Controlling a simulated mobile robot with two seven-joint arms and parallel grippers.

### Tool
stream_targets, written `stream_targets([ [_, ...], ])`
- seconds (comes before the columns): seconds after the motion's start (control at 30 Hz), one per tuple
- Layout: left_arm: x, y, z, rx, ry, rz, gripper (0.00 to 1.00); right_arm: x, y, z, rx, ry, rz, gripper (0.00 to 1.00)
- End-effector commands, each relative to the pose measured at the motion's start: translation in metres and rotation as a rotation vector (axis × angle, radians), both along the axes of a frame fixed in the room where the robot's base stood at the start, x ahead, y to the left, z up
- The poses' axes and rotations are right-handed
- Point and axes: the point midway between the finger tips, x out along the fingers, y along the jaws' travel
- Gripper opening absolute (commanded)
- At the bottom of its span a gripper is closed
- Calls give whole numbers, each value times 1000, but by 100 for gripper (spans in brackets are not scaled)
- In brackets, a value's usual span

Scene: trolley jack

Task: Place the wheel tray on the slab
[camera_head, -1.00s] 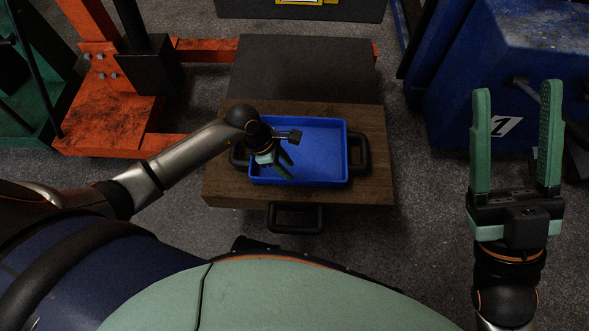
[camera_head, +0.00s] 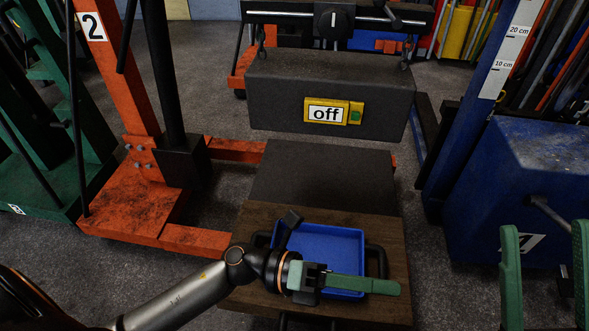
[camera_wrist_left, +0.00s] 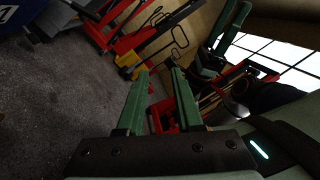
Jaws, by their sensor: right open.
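The blue wheel tray (camera_head: 325,244), with black handles at its left and right, sits on a brown wooden board (camera_head: 385,318). A flat dark grey slab (camera_head: 325,175) lies directly behind that board. My left gripper (camera_head: 396,287) is over the tray's front part, its fingers pointing right and covering the front edge. In the left wrist view its fingers (camera_wrist_left: 162,72) are apart with nothing between them; the tray is not seen there. My right gripper (camera_head: 545,230) is open and empty at the lower right, clear of the tray.
A dark block (camera_head: 280,95) labelled "off" hangs by hooks from a bar above and behind the grey slab. An orange frame (camera_head: 140,200) stands left and a blue machine (camera_head: 525,175) right. Grey floor shows between them.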

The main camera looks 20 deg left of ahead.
Motion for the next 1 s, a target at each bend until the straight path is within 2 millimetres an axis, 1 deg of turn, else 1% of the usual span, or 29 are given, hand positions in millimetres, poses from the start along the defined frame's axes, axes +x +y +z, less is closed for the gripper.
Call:
stream_targets([
  [0.03,-5,7,31,-145,103,17,35,0,0,0,0,1,1,62],
  [0.07,-5,13,49,-232,169,24,35,0,0,0,-1,1,2,62],
  [0.1,-6,23,71,-348,259,30,35,0,1,-1,-1,2,3,62],
  [0.13,-6,32,86,-433,327,29,35,0,1,-1,-2,2,4,62],
  [0.2,-5,54,116,-619,481,21,35,0,1,-1,-2,2,5,62],
  [0.3,-4,85,145,-843,675,-12,35,0,2,-1,-3,3,6,62],
  [0.33,-3,93,151,-897,724,-23,35,0,2,-1,-3,3,6,62],
  [0.4,-2,108,161,-1002,821,-52,35,-1,2,-1,-3,4,7,62],
  [0.53,-1,124,169,-1114,928,-90,35,-1,2,-1,-3,4,7,62],
  [0.63,-1,127,172,-1141,955,-102,35,-1,2,-1,-3,4,7,62],
  [1.0,-1,127,171,-1140,953,-103,35,-1,2,-1,-4,3,6,62],
])
